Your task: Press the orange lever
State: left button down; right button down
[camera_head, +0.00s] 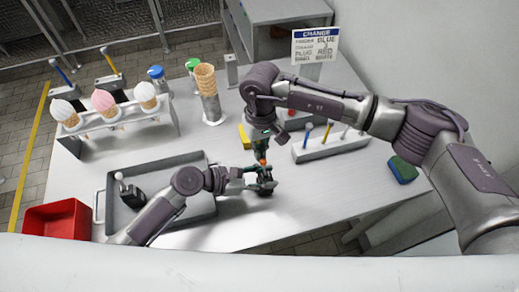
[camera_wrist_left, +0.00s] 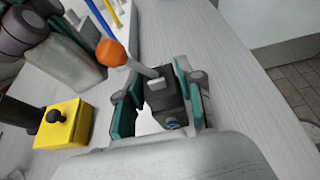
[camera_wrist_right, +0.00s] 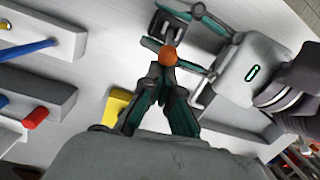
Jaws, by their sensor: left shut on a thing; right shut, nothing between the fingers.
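The orange lever is a ball-topped metal stick on a small dark base. Its orange ball (camera_head: 262,162) shows in the head view, in the left wrist view (camera_wrist_left: 110,53) and in the right wrist view (camera_wrist_right: 168,56). My left gripper (camera_head: 262,181) is shut on the dark base (camera_wrist_left: 165,105), with one finger on each side of it. The stick leans out from between the fingers. My right gripper (camera_wrist_right: 166,80) is shut and empty, its fingertips pointing at the orange ball from the other side. The tips are right by the ball; I cannot tell whether they touch it.
A yellow box with a black knob (camera_wrist_left: 65,125) stands close by. A grey tray (camera_head: 185,160) holds a dark lever box (camera_head: 130,197). A red bin (camera_head: 58,220), cone rack (camera_head: 150,128), pale rack (camera_head: 330,147) and green-blue sponge (camera_head: 403,170) stand around. The table front middle is clear.

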aim_at(262, 161)
jog(key=shift+s+d+r+t, duration=0.1)
jog(key=shift+s+r+t, duration=0.15)
jog(key=shift+t, duration=0.25)
pick_arm(q)
jog(key=shift+f, duration=0.1)
pick_arm(e)
jog(key=shift+s+d+r+t+y, duration=0.2)
jog(key=shift+s+t+y, duration=0.15)
jog(key=shift+t, duration=0.3)
jog(key=shift+s+d+r+t+y, duration=0.1)
jog(key=shift+s+r+t+y, duration=0.2)
jog(key=shift+t, duration=0.35)
jog(key=shift+s+r, duration=0.1)
jog(key=shift+s, duration=0.45)
jog(key=shift+s+d+r, duration=0.1)
jog(key=shift+s+d, duration=0.15)
jog(key=shift+s, duration=0.5)
jog(key=shift+v, duration=0.8)
jog(key=shift+w+a, duration=0.1)
jog(key=shift+w, duration=0.1)
